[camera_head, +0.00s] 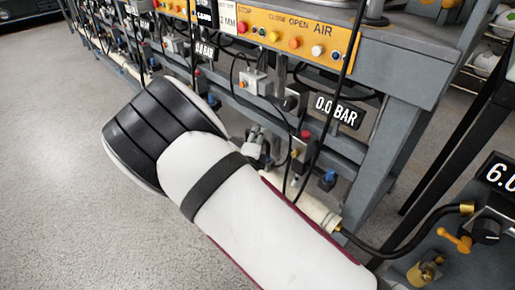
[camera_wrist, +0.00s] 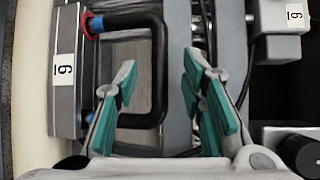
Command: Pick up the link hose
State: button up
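The link hose (camera_wrist: 160,62) looks to be the black U-shaped hose in the wrist view. My gripper (camera_wrist: 161,66) is open, with teal-padded fingers. The hose's long straight side runs between the fingers, with gaps on both sides. The left finger overlaps the lower leg in the picture; I cannot tell whether they touch. In the head view my arm hides much of this area, and I cannot make out the hose there.
A grey workbench frame with an orange button panel (camera_head: 285,38) and a "0.0 BAR" display (camera_head: 337,112) stands beside my arm. Dangling black cables pass close to the arm. At right, a black line (camera_head: 405,242) runs to a regulator (camera_head: 487,231). Open floor lies left.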

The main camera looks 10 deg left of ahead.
jog(key=shift+w+f, duration=0.2)
jog(key=shift+w, duration=0.8)
grip_shut()
jog(key=shift+r, duration=0.15)
